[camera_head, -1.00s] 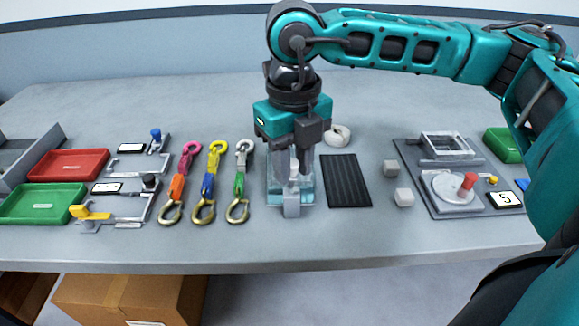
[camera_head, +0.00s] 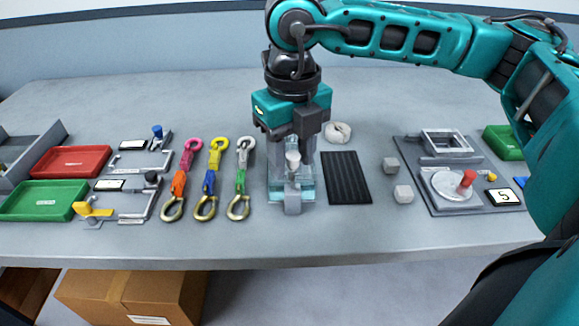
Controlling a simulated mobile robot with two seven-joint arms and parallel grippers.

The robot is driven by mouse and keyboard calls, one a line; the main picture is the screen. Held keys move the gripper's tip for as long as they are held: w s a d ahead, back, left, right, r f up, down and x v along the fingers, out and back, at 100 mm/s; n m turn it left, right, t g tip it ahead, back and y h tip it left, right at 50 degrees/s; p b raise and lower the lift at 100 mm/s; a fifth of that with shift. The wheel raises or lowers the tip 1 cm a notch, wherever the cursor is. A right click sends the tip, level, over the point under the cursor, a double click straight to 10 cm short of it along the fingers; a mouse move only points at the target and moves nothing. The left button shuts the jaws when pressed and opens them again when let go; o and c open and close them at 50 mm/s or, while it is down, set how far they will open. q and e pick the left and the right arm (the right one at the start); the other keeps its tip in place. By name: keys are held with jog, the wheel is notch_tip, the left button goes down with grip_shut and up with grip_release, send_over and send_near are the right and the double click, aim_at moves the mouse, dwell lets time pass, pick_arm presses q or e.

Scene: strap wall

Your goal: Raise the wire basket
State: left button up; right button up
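A clear, pale-blue tank (camera_head: 306,191) with a grey block at its front stands near the middle of the table's front. A pale knob on a stem (camera_head: 293,160) shows at the tank, below my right wrist. No wire mesh can be made out; if the wire basket is in the tank, it is too small or hidden to tell. My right gripper (camera_head: 293,152) points straight down over the tank, its fingers around or just behind the knob. Whether they are closed on it cannot be told. My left gripper is out of view.
Three hooked straps (camera_head: 209,182) lie left of the tank. A black ribbed mat (camera_head: 345,178) lies to its right, a white ring (camera_head: 337,132) behind. Red (camera_head: 72,161) and green (camera_head: 44,200) trays are left.

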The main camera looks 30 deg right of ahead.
jog(key=shift+r, duration=0.15)
jog(key=shift+r+p, duration=1.8)
jog(key=shift+r, duration=1.05)
jog(key=shift+c, duration=0.2)
jog(key=shift+c, duration=0.7)
jog(key=shift+r+p, duration=0.35)
jog(key=shift+r, duration=0.1)
jog(key=shift+c, duration=0.8)
notch_tip(320, 180, up, 5)
jog(key=p, duration=0.3)
jog(key=shift+r, duration=0.1)
jog(key=c, duration=0.3)
